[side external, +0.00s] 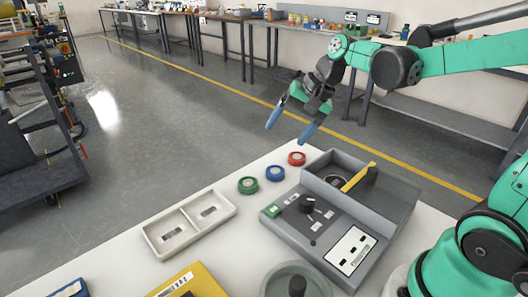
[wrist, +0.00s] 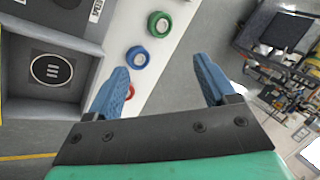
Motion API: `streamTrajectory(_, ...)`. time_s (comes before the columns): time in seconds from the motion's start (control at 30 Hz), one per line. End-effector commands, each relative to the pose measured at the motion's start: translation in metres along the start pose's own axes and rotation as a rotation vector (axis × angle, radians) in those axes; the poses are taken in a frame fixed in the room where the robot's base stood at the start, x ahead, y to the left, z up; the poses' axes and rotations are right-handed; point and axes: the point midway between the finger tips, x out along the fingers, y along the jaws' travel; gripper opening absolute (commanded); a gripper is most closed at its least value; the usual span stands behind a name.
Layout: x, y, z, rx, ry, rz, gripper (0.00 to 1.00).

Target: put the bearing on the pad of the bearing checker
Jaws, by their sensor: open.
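The grey bearing checker (side external: 325,228) sits on the white table, with a dial, a label and a yellow bar on it. In its recess is a dark round pad (side external: 335,180); the wrist view shows it as a black disc with a pale ring and several light bars (wrist: 51,69). I see no part that I can surely name as the bearing. Small green (side external: 247,186), blue (side external: 275,173) and red (side external: 297,158) rings lie left of the checker; I cannot tell if any is it. My gripper (side external: 289,128) is open and empty, its blue fingers above the table's far end.
A pale two-compartment tray (side external: 226,211) lies left of the rings. A yellow box (side external: 190,285) and a round grey item with a black knob (side external: 297,285) stand at the front. The tabletop between tray and rings is clear. Benches (side external: 225,17) line the back wall.

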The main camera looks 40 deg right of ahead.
Motion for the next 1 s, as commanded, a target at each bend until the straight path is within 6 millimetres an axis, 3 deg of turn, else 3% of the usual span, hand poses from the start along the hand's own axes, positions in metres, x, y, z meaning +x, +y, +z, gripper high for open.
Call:
streamTrajectory(0.03,0.005,0.001,-0.017,0.109,-0.034,-0.019,0.78)
streamTrajectory(0.27,0.030,0.020,-0.081,0.596,-0.240,-0.123,0.78)
streamTrajectory(0.5,0.059,0.076,-0.131,1.025,-0.483,-0.232,0.78)
streamTrajectory(0.77,0.080,0.140,-0.144,1.293,-0.703,-0.309,0.78)
streamTrajectory(0.9,0.084,0.153,-0.143,1.337,-0.752,-0.321,0.78)
streamTrajectory(1.0,0.089,0.152,-0.141,1.344,-0.762,-0.322,0.78)
